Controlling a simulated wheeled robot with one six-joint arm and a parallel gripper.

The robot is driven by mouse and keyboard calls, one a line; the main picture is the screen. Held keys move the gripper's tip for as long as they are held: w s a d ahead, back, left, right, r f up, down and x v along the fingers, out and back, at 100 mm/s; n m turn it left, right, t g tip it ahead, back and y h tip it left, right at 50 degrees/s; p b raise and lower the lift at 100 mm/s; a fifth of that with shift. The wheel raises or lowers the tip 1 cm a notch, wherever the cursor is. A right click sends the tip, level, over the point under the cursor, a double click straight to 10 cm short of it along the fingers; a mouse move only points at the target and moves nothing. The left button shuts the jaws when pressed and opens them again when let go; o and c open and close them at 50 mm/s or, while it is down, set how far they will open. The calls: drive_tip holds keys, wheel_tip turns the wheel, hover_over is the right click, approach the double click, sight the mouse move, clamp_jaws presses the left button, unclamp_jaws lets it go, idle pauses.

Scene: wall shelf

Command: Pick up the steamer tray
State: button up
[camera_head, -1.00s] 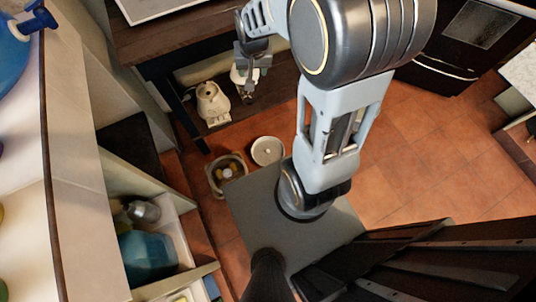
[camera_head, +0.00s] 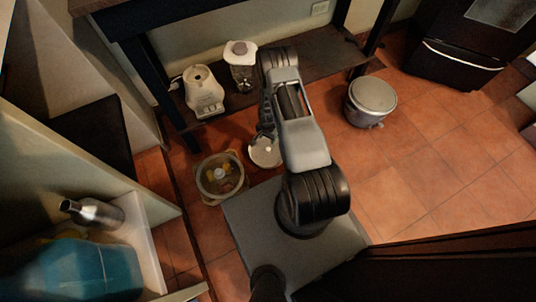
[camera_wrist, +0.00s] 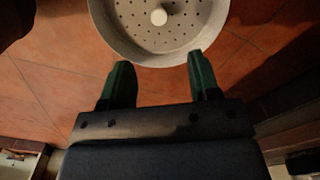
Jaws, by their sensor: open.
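The steamer tray (camera_head: 265,154) is a pale round dish on the tiled floor, just in front of the low shelf. In the wrist view the steamer tray (camera_wrist: 185,40) shows a perforated base, a raised rim and a small white knob in its middle. Its far part is cut off by the top edge. My gripper (camera_wrist: 158,75) is open and empty, with its two green fingers pointing towards the tray's near rim and apart from each other. In the head view my gripper (camera_head: 266,128) is over the tray's far side, partly hidden by my arm.
A clear round container (camera_head: 221,178) with yellow and red contents stands left of the tray. A grey pot (camera_head: 371,98) stands on the floor to the right. A white appliance (camera_head: 204,92) and a blender (camera_head: 241,65) stand on the low shelf.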

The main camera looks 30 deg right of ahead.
sight(268, 149)
wheel_tip(268, 149, down, 13)
drive_tip(key=b, duration=0.5)
drive_tip(key=shift+s+r+b, duration=0.1)
drive_tip(key=shift+b, duration=0.2)
drive_tip(key=shift+r, duration=0.1)
clamp_jaws()
